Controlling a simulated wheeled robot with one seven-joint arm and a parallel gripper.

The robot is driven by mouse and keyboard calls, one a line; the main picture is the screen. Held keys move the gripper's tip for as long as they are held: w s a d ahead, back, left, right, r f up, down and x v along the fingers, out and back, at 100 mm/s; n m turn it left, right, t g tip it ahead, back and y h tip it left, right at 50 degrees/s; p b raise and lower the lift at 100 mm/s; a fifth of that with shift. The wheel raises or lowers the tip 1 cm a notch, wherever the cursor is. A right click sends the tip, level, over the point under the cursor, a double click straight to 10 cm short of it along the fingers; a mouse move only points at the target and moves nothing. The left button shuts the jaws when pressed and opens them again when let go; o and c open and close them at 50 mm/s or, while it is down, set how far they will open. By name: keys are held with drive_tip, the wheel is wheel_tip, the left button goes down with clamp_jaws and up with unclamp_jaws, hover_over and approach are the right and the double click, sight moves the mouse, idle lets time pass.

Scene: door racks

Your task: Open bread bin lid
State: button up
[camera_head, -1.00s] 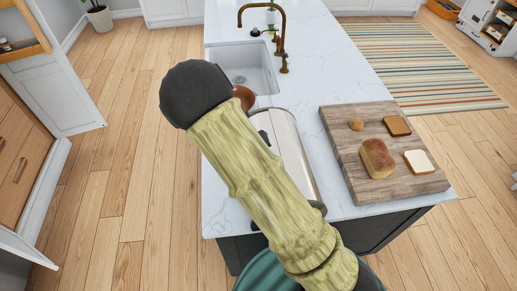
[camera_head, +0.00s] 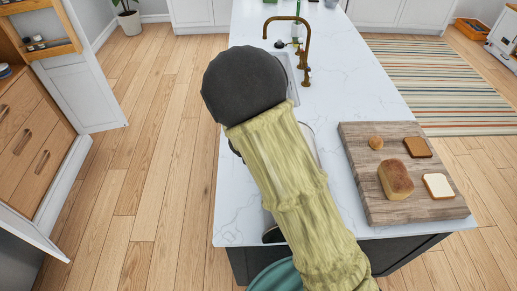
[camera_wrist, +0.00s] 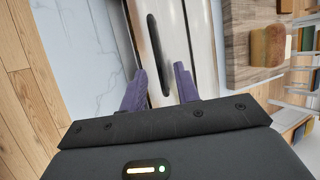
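The bread bin (camera_wrist: 200,45) has a shiny silver-cream body and a long dark handle (camera_wrist: 155,45) in the wrist view. My gripper (camera_wrist: 160,87) has two purple fingers spread apart, one on each side of the handle's line. The handle lies between or just beyond the fingertips; I cannot tell whether they touch it. The lid's position is not clear.
A wooden board (camera_head: 368,187) with a loaf (camera_head: 395,179), bread slices and a roll lies on the white counter (camera_head: 238,200), right of the bin. A brass faucet (camera_head: 303,45) and sink are behind. The counter's left strip is clear.

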drive_tip(key=v, duration=1.1)
drive_tip(key=shift+s, duration=0.15)
drive_tip(key=s+d+f+m+g+y+b, duration=0.1)
drive_tip(key=d+m, duration=0.4)
drive_tip(key=m, duration=0.6)
drive_tip(key=s+d+f+m+y+b, duration=0.1)
drive_tip(key=s+d+f+m+b, duration=0.3)
drive_tip(key=m, duration=0.8)
drive_tip(key=s+d+f+m+g+y+b, duration=0.1)
drive_tip(key=s+d+m, duration=0.4)
drive_tip(key=m, duration=0.7)
drive_tip(key=shift+s+d+f+g+y+b, duration=0.35)
drive_tip(key=shift+d+f+y+b, duration=0.3)
drive_tip(key=shift+b, duration=0.7)
drive_tip(key=m, duration=0.2)
drive_tip(key=shift+s+d+f+m, duration=0.1)
drive_tip(key=shift+s+d+m, duration=0.2)
drive_tip(key=shift+s+m, duration=0.1)
